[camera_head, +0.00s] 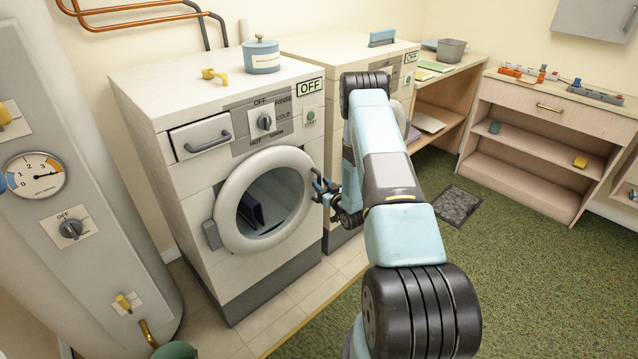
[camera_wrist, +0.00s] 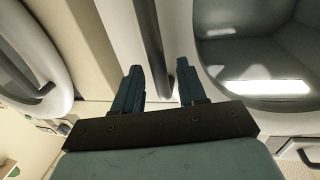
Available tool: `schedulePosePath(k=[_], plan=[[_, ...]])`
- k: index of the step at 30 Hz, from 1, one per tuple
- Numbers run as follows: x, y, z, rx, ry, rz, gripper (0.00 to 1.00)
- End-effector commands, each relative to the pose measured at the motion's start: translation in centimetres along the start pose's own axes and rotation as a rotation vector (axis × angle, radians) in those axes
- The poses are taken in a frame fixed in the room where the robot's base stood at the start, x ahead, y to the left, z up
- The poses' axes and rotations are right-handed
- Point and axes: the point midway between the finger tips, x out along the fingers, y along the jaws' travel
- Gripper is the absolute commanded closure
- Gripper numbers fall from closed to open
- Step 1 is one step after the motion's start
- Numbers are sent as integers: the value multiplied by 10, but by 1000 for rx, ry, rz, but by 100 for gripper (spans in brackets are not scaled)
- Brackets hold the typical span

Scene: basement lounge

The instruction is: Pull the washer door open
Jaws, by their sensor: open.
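The white front-loading washer (camera_head: 190,190) stands left of centre in the head view. Its round door (camera_head: 228,215) looks shut, with a thick pale rim and dark glass; it also shows in the wrist view (camera_wrist: 260,50). A grey bracket sits at the rim's left side. My gripper (camera_head: 318,188) is at the rim's right edge. In the wrist view my gripper (camera_wrist: 158,84) has its two fingers apart. A grey upright bar (camera_wrist: 150,40), apparently the door handle, runs between them. I cannot tell whether either finger touches it. In the head view the gripper mostly hides the bar.
A second machine (camera_head: 300,45) stands close on the right. A grey tank (camera_head: 85,200) with dials stands at the left. A blue-lidded jar (camera_head: 261,58) and a yellow item (camera_head: 214,76) sit on the washer. The green carpet (camera_head: 520,270) at the right is mostly clear.

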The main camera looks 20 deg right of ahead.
Motion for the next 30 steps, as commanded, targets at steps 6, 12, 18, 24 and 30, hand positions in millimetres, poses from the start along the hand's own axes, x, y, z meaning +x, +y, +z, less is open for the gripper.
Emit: schedulePosePath(k=[6, 12, 18, 24, 30], plan=[[20, 1, 0, 0, 0, 1, 59], [24, 1, 0, 0, 0, 1, 59], [24, 1, 0, 0, 0, 1, 62], [24, 1, 0, 0, 0, 1, 81], [23, 1, 0, 0, 0, 1, 100]])
